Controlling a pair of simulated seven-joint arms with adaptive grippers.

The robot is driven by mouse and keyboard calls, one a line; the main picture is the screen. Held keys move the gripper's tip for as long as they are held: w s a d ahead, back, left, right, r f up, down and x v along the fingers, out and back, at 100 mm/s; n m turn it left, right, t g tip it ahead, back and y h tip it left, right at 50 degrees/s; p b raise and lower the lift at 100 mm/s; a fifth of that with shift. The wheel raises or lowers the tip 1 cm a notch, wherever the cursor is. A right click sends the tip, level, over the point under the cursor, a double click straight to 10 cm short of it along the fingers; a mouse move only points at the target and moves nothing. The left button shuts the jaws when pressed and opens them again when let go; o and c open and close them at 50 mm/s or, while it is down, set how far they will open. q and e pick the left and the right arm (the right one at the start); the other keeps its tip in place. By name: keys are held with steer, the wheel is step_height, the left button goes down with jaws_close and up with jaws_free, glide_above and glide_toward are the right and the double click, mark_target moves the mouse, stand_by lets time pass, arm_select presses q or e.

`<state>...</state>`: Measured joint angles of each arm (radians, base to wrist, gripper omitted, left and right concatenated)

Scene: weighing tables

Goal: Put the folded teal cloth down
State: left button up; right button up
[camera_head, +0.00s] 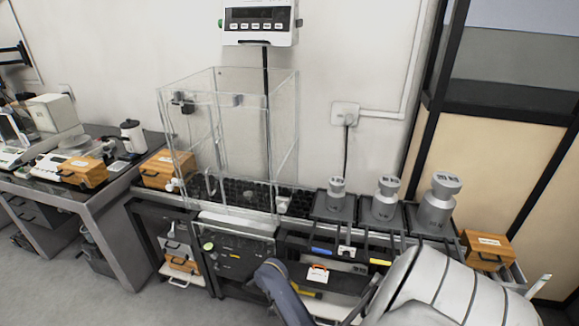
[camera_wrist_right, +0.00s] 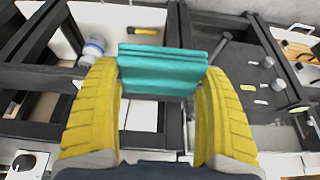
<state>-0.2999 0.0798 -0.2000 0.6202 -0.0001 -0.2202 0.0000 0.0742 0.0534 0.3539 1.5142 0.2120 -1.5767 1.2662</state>
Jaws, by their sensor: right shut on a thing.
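The folded teal cloth (camera_wrist_right: 160,68) is in the right wrist view, between the two yellow fingers of my right gripper (camera_wrist_right: 160,84). The fingers are shut on it, one at each end, and it lies level across the gap. Dark frame bars and shelves show below it, and it appears held clear of them. I cannot make out the cloth or the right gripper's fingers in the head view, where my white arm fills the lower right. My left gripper is not in view.
A clear glass enclosure (camera_head: 228,130) stands on the weighing table. Metal weights (camera_head: 384,200) stand on dark pads to its right, with a wooden box (camera_head: 487,248) at the far right. A side table with instruments (camera_head: 45,165) is at left.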

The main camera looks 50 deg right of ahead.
glide_above(290, 267)
steer(key=s+a, duration=0.1)
steer(key=a, duration=0.1)
steer(key=shift+w+d, duration=0.2)
steer(key=shift+d, duration=0.3)
step_height(290, 267, down, 2)
steer(key=shift+f, duration=0.55)
steer(key=shift+f, duration=0.1)
steer(key=o, duration=1)
steer(key=shift+f, duration=0.1)
